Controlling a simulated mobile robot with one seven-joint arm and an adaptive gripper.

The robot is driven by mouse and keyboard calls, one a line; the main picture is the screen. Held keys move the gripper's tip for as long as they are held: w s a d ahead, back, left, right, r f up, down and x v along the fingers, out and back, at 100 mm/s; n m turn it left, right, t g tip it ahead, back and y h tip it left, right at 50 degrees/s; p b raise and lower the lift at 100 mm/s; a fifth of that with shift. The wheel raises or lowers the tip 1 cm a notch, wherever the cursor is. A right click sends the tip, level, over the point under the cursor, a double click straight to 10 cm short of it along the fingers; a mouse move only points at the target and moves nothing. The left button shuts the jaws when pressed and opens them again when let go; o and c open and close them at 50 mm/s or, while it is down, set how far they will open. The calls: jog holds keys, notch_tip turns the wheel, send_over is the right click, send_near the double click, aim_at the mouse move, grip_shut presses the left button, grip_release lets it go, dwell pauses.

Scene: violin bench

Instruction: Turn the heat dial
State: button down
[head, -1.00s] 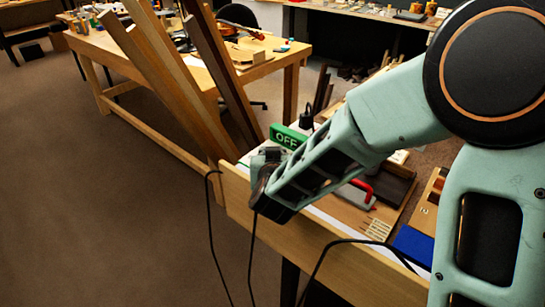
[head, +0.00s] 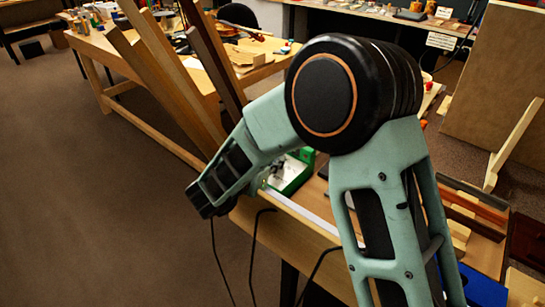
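The heat dial cannot be made out; my arm covers part of the bench corner. A green object (head: 306,157) with pale parts inside or beside it shows on the workbench (head: 285,232), just right of my forearm. My forearm slants down and left past the bench's left corner, ending in a dark wrist joint there. My gripper itself is hidden behind the arm, so its fingers and anything between them cannot be seen.
Long wooden boards (head: 165,85) lean upright at the bench's far left corner. Black cables hang over the near edge. A blue item (head: 484,287) and a wooden tray (head: 483,250) lie at right. Open floor (head: 90,210) is on the left.

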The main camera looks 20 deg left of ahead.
dwell(0.3)
jog(key=c, duration=1.7)
grip_release()
jog(key=shift+o, duration=0.2)
jog(key=v, duration=1.2)
jog(key=shift+w+r, duration=0.1)
